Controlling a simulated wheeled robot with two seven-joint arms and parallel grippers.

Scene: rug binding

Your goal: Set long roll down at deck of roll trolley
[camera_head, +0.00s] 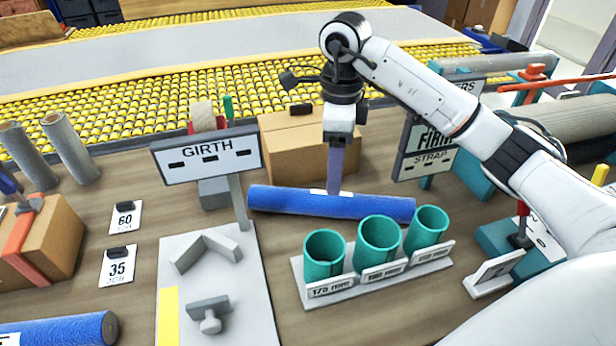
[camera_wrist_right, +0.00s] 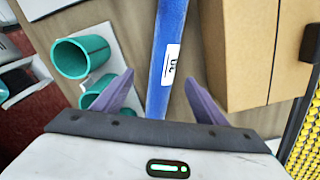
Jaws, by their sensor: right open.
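A long blue roll (camera_head: 290,200) lies across the table, in front of a cardboard box and behind several teal cups. It has a white label and also shows in the right wrist view (camera_wrist_right: 167,30). My right gripper (camera_head: 334,190) points down at the middle of this roll. In the right wrist view the gripper (camera_wrist_right: 158,80) is open, with one purple finger on each side of the roll and gaps visible. A second blue roll (camera_head: 65,330) is partly cut off at the lower left. I cannot identify the trolley deck. My left gripper is not in view.
A cardboard box (camera_head: 290,145) stands close behind the roll. Teal cups (camera_head: 324,256) in a grey rack stand in front. The GIRTH sign (camera_head: 207,155) rises at the roll's left end, the strap sign (camera_head: 428,150) at the right. A yellow roller conveyor (camera_head: 140,110) runs behind.

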